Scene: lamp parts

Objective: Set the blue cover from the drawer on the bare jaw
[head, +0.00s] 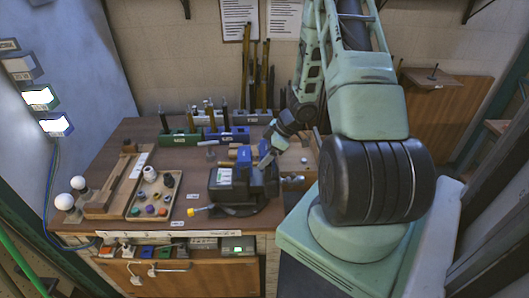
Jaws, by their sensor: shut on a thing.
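A dark vise (228,196) with a pale label stands at the front right of the bench. My gripper (265,160) points down over the right part of the vise and is shut on a small piece, which appears to be the blue cover. The fingers and the held piece are tiny and partly hidden, so I cannot tell whether it touches a jaw. The drawer (215,278) at the bench front is open, with several small parts inside.
A tray (135,211) of small coloured parts and white bulbs (79,183) stand at the left.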

